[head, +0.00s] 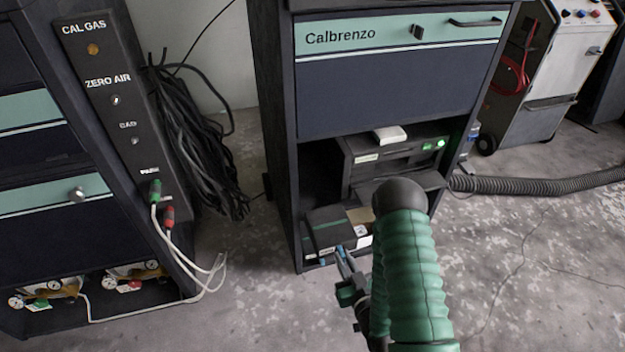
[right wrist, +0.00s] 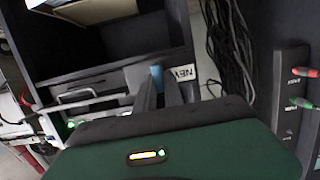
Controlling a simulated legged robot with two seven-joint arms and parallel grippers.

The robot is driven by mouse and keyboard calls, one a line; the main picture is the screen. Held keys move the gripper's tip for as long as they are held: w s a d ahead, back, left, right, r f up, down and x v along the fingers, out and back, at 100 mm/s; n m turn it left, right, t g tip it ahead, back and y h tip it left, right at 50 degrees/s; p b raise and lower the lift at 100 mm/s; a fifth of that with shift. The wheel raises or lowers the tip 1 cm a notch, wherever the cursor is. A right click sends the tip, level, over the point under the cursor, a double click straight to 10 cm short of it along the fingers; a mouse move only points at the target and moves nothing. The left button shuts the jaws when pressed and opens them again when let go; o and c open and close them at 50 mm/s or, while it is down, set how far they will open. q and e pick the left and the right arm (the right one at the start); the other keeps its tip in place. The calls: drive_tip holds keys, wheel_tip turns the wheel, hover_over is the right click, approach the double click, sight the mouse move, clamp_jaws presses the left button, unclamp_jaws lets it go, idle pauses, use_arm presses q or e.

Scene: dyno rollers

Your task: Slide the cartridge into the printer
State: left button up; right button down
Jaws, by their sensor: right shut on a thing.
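The printer (head: 395,155) sits on the cabinet's open shelf, lit green at its right, with a dark flap (head: 400,184) folded out in front. My right gripper (head: 343,260) is low at the shelf's front, below and left of the printer. In the right wrist view its fingers (right wrist: 160,90) are closed around a small blue piece, apparently the cartridge's tab (right wrist: 156,74). The rest of the cartridge is hard to make out against the dark box (head: 328,230) with a green stripe. A white "NEW" label (right wrist: 183,73) is beside the fingers. My left gripper is out of view.
The Calbrenzo cabinet (head: 395,95) has side walls close around the shelf. A white block (head: 390,133) lies on the printer. A gas panel (head: 110,100) with hanging black cables (head: 200,150) stands left. A ribbed hose (head: 540,182) runs right. The floor in front is clear.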

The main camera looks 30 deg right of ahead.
drive_tip(key=shift+s+r+p, duration=0.25)
drive_tip(key=shift+s+p, duration=0.3)
drive_tip(key=shift+s, duration=0.2)
drive_tip(key=shift+s+a+r, duration=0.15)
drive_tip(key=shift+s+r, duration=0.05)
drive_tip(key=shift+s, duration=0.05)
drive_tip(key=shift+f+p+v, duration=0.25)
drive_tip(key=shift+p+v, duration=0.7)
drive_tip(key=shift+v, duration=0.35)
drive_tip(key=shift+s+a+f+p, duration=0.1)
drive_tip(key=shift+s+a+p, duration=0.15)
drive_tip(key=shift+s, duration=0.55)
drive_tip(key=shift+s+a+p, duration=0.25)
drive_tip(key=shift+s, duration=0.5)
